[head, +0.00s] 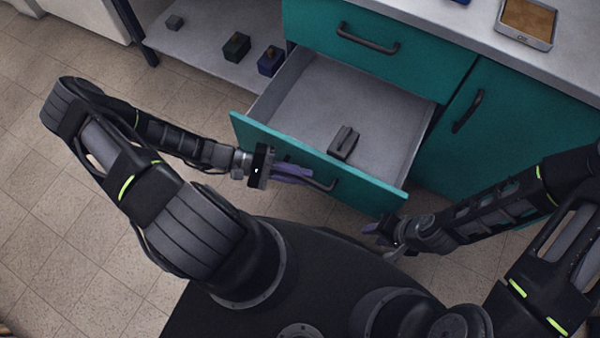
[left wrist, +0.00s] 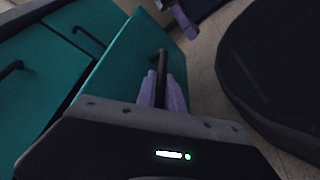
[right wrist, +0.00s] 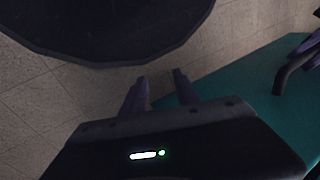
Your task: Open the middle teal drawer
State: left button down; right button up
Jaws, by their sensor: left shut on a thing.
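The middle teal drawer (head: 245,130) is pulled well out of the cabinet, and its grey inside shows in the head view. A small dark grey object (head: 344,143) lies in it. My left gripper (head: 302,176) is shut on the drawer's dark bar handle (head: 325,186). In the left wrist view the purple fingers (left wrist: 162,90) close around the handle (left wrist: 160,65). My right gripper (head: 376,233) is near the drawer front's right end. In the right wrist view its purple fingers (right wrist: 157,88) are apart with nothing between them, over floor and teal front.
Above is a closed teal drawer with a handle (head: 368,40). To the right is a teal door (head: 510,130) with a handle. A lower shelf (head: 205,50) at left holds small dark blocks. A framed tray (head: 527,22) lies on the counter. Tiled floor (head: 50,230) is clear at left.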

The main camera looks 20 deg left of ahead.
pick_arm(q)
jog(key=c, duration=1.7)
grip_release()
jog(key=v, duration=0.8)
